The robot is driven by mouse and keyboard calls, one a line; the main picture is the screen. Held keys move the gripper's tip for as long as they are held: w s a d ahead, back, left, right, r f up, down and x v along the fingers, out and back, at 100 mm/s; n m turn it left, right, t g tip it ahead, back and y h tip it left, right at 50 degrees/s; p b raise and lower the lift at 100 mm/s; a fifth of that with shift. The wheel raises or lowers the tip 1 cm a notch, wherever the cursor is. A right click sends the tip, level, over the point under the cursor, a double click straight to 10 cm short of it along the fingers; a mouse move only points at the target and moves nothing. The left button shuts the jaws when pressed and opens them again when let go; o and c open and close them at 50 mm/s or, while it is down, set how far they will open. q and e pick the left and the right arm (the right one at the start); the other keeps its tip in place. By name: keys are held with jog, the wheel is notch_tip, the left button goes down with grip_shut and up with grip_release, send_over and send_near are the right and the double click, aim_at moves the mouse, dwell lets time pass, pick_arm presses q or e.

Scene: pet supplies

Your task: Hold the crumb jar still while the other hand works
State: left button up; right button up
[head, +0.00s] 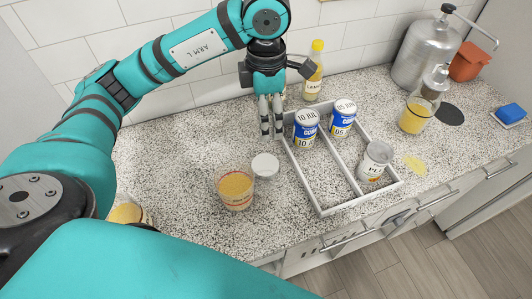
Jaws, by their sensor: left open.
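A clear cup (235,188) with yellow crumb-like contents and red markings stands upright on the speckled counter, left of the tray. A clear jar (416,114) with yellow contents and a metal top stands at the right. Another vessel with yellow contents (125,212) is partly hidden by my arm at the left. I cannot tell which of these is the crumb jar. My left gripper (271,132) points down near the back of the counter, fingers slightly apart and empty. It is behind the cup and beside the tray's left edge. My right gripper is out of view.
A white tray (324,212) holds two blue-labelled cans (306,128) (342,118) and a grey-white can (375,162). A white round object (265,166) lies beside the cup. A lemon bottle (313,75), metal canister (425,55), terracotta pot (469,63) and blue sponge (510,113) stand farther off.

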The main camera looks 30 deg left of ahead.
pick_arm(q)
jog(key=p, duration=0.2)
send_over(267, 164)
notch_tip(267, 164, down, 12)
jog(key=shift+s+r, duration=0.1)
jog(key=shift+r, duration=0.05)
jog(key=shift+f, duration=0.25)
jog(key=shift+f+p, duration=0.35)
jog(key=shift+p, duration=0.2)
notch_tip(267, 164, down, 4)
jog(key=shift+r+p, duration=0.2)
jog(key=shift+p, duration=0.65)
jog(key=shift+f, duration=0.5)
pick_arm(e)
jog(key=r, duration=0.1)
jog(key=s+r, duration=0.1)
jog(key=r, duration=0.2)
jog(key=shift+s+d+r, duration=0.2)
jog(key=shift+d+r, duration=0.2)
